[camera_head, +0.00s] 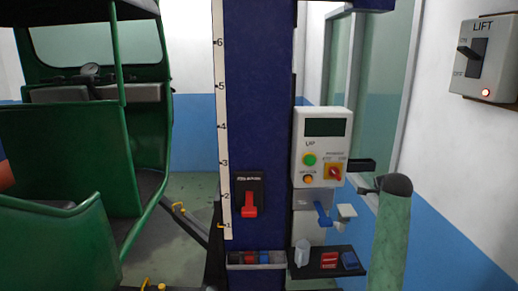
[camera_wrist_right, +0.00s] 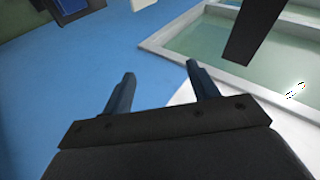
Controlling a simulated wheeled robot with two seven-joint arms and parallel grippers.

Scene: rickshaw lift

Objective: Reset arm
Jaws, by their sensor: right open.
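In the wrist view my right gripper (camera_wrist_right: 160,69) has its two dark fingers spread apart, with nothing between them. Behind the fingers are a blue surface and a pale-framed pane. In the head view a greenish cylinder with a dark top (camera_head: 390,235) rises at the lower right, beside two short dark bars; I cannot tell whether these are parts of my right arm. My left gripper is in neither view.
A green rickshaw (camera_head: 60,150) stands at the left. A dark blue lift column (camera_head: 265,120) with a height scale and red lever stands centrally. Beside it are a control box (camera_head: 322,148) and a small shelf (camera_head: 325,262). A LIFT switch (camera_head: 485,58) is on the right wall.

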